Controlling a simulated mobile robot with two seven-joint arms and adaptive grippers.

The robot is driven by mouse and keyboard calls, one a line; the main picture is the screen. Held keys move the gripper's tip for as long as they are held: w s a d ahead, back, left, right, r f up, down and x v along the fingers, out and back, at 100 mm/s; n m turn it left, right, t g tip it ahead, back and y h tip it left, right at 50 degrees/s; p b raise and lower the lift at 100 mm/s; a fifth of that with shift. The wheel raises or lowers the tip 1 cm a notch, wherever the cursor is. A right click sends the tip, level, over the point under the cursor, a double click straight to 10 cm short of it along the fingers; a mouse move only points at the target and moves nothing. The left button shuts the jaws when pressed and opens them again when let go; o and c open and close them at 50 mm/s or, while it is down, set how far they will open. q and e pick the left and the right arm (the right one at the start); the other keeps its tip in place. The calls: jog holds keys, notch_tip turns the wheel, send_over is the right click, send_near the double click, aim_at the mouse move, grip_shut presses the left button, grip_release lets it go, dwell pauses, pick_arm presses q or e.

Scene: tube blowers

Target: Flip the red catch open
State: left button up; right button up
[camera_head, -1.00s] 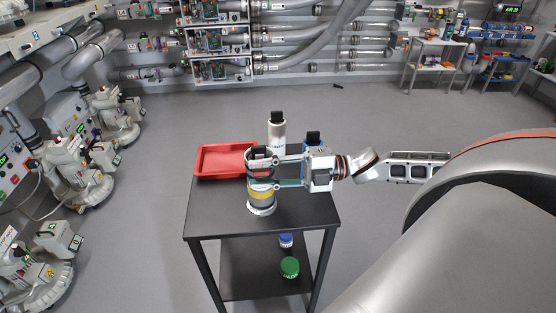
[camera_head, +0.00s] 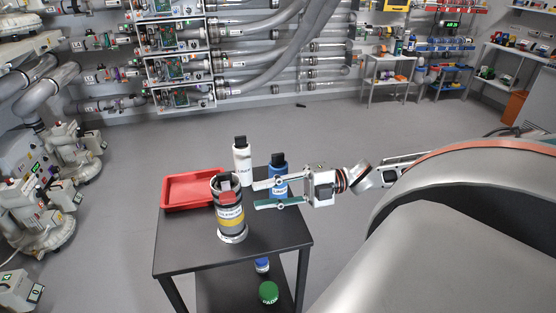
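A dark cylindrical canister (camera_head: 231,222) with a yellow band and a pale base stands upright on the black table. A red patch (camera_head: 228,198) shows on its upper side. It is too small to tell if this is the red catch, or whether it is open. My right gripper (camera_head: 256,195) is just right of the canister, its two fingers spread apart with nothing between them. The fingertips point left at the canister's upper part, with a small gap visible. My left gripper is out of view.
A red tray (camera_head: 182,204) lies behind and left of the canister on the black table (camera_head: 185,257). A white bottle (camera_head: 242,167) and a blue bottle (camera_head: 279,168) with black caps stand behind. A green-lidded item (camera_head: 268,292) is on the lower shelf. The table's front left is clear.

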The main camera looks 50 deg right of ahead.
jog(key=shift+v, duration=1.55)
